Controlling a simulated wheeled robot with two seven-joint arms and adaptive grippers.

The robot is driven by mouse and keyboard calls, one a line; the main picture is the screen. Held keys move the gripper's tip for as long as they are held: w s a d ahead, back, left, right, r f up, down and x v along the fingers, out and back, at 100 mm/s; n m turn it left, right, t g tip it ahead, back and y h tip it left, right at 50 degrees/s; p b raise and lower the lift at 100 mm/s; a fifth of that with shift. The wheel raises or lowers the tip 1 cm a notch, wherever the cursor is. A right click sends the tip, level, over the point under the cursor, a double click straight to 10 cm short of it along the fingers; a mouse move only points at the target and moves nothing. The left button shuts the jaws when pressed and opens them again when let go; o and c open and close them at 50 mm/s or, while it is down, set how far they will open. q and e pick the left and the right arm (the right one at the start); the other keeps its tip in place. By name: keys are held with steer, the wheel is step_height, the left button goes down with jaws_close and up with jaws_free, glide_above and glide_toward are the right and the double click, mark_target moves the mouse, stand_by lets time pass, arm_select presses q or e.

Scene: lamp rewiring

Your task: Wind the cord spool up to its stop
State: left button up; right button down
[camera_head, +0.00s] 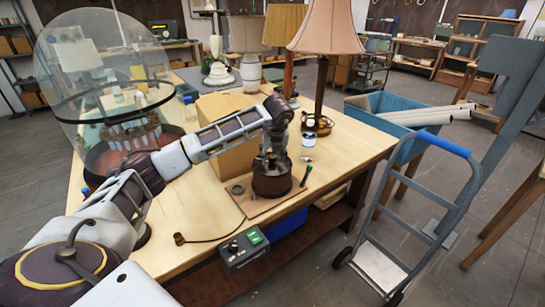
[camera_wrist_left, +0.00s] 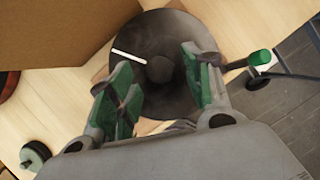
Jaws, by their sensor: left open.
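The cord spool (camera_head: 272,184) is a dark drum on a thin wooden board (camera_head: 262,208) near the table's front edge. In the left wrist view its top is a dark disc (camera_wrist_left: 152,28) with a white line and a round central knob (camera_wrist_left: 160,69). My left gripper (camera_head: 271,160) points down over the spool. In the left wrist view its green-padded fingers (camera_wrist_left: 160,80) are apart, one on each side of the knob; I cannot tell whether they touch it. A thin cord (camera_head: 218,237) runs from the board to a brown end piece (camera_head: 179,239). My right gripper is not in view.
A cardboard box (camera_head: 222,155) stands close behind the spool. A green-topped peg (camera_head: 307,171) stands to its right. A grey box with a green light (camera_head: 245,248) is at the table's front edge. A glass dome (camera_head: 100,75) is left; lamps (camera_head: 328,28) stand behind.

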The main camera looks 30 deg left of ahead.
arm_select(q)
steer(key=shift+x, duration=0.9)
jaws_close()
